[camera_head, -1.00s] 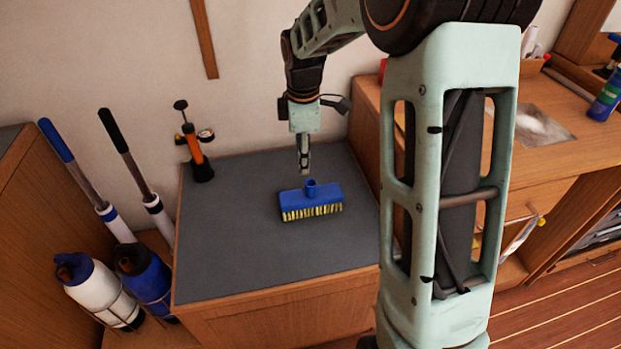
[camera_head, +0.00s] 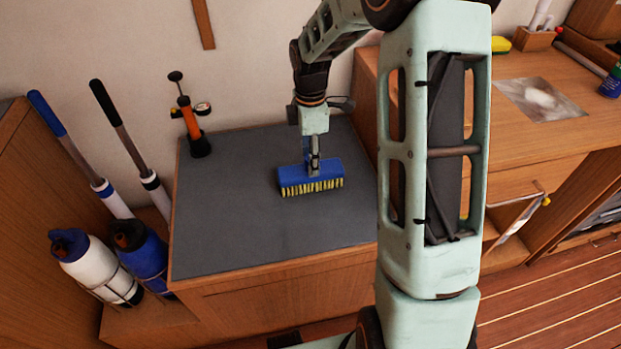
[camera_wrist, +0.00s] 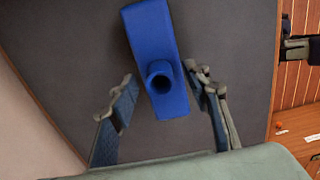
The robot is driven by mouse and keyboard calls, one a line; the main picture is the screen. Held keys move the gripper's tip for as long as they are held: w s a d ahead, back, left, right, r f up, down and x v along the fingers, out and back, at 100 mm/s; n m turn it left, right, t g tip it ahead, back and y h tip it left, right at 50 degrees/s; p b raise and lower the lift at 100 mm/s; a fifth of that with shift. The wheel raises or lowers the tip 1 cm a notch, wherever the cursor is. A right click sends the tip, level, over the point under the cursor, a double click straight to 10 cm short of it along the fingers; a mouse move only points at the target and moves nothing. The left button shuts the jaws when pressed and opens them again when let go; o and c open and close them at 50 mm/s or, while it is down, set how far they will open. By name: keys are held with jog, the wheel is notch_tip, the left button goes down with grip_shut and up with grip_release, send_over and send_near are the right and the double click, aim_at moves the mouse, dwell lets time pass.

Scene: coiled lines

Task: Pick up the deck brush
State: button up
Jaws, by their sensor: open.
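The deck brush (camera_head: 311,178) is a blue block with yellow bristles along its front side. It lies on the grey top of a wooden cabinet. In the wrist view the blue block (camera_wrist: 150,35) shows from above, with a round socket near its lower end. My gripper (camera_head: 314,160) points down at the brush's socket in the head view and partly hides it. In the wrist view my gripper (camera_wrist: 160,100) is open, with one finger on each side of the socket end. Gaps show between the fingers and the block. Whether they reach its height is hard to tell.
The grey cabinet top (camera_head: 225,220) is otherwise clear around the brush. An orange and black pump (camera_head: 192,120) stands at its back left corner. Two long handles (camera_head: 120,130) and two bottles (camera_head: 100,265) stand to the left. A higher wooden counter (camera_head: 510,130) rises on the right.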

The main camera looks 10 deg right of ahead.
jog(key=shift+f, duration=0.7)
jog(key=shift+c, duration=0.3)
grip_shut()
